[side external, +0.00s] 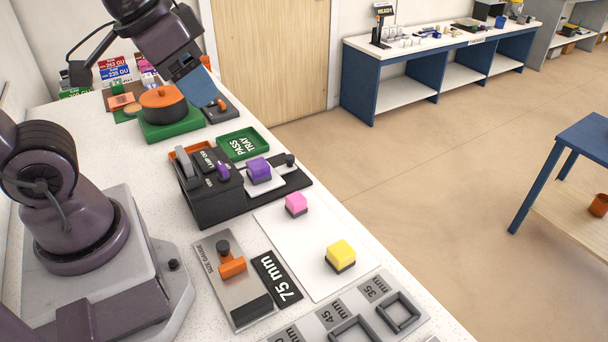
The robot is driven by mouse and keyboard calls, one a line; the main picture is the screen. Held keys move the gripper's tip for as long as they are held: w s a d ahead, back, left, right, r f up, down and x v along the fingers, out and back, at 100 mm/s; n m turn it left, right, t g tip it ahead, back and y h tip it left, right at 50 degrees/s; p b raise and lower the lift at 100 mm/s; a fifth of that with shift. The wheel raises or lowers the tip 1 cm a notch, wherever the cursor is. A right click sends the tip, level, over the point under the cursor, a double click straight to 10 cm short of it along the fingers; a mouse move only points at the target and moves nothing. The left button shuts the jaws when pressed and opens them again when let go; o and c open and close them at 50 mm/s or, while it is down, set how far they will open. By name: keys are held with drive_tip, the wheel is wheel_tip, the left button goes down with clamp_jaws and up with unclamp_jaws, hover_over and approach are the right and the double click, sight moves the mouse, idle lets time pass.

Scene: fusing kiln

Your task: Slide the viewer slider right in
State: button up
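The slider, a pale plate (279,181), lies on this base outside the box and carries a purple block (258,168). A black knob (290,160) stands at the slider's right part. My gripper (212,101) is above the far part of the table, beyond the viewer and apart from it.
A green "PASS TRAY" (262,150) lies behind the viewer. Pink (296,203) and yellow (341,253) blocks sit on a white sheet (300,240) in front. A size gauge (212,258) lies nearer.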

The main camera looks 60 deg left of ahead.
drive_tip(key=w+a+f+n+g, duration=0.35)
drive_tip(key=w+a+f, duration=0.25)
drive_tip(key=w, duration=0.4)
drive_tip(key=n+g, duration=0.1)
drive_tip(key=n, duration=0.6)
approach(290, 157)
wheel_tip(290, 157, down, 9)
drive_tip(key=shift+a+r, duration=0.1)
drive_tip(key=shift+a, duration=0.05)
drive_tip(key=shift+c, duration=0.5)
